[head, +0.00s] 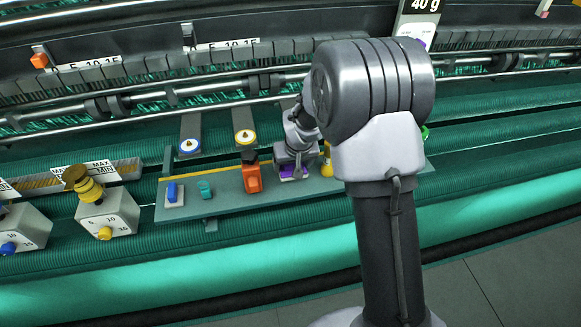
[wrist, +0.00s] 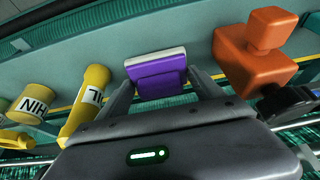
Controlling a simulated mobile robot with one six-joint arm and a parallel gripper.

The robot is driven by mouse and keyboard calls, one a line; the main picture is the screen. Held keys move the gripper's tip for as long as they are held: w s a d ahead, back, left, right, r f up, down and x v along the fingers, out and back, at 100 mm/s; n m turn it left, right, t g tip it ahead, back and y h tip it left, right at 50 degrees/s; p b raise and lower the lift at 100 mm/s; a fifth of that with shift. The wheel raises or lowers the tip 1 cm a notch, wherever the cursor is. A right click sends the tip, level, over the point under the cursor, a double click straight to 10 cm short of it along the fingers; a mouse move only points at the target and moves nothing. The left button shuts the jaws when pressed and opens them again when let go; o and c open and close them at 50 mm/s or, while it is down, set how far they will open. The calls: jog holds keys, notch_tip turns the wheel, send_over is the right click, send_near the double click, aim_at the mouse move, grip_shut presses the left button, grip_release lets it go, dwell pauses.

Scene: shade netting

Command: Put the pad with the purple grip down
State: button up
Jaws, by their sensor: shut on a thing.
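The pad with the purple grip (wrist: 158,76) is between the two fingers of my gripper (wrist: 161,84) in the wrist view. Its pale pad edge shows beyond the purple block. In the head view the purple grip (head: 294,173) shows just under my gripper (head: 294,160), over the green-grey shelf (head: 228,205). My gripper is shut on the purple grip. I cannot tell whether the pad touches the shelf or hangs slightly above it.
An orange object (head: 251,178) with a dark top stands close left of my gripper. A yellow bottle (head: 326,167) stands close right, with a yellow can (wrist: 35,102) beyond. A blue-gripped pad (head: 173,193) and a teal piece (head: 205,189) lie farther left, with bare shelf between.

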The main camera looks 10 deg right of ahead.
aim_at(291, 170)
jog(key=shift+w+f, duration=0.25)
notch_tip(291, 170, down, 3)
jog(key=shift+r, duration=0.1)
jog(key=shift+w+a, duration=0.1)
jog(key=shift+f, duration=0.2)
jog(key=shift+f, duration=0.1)
jog(key=o, duration=1.2)
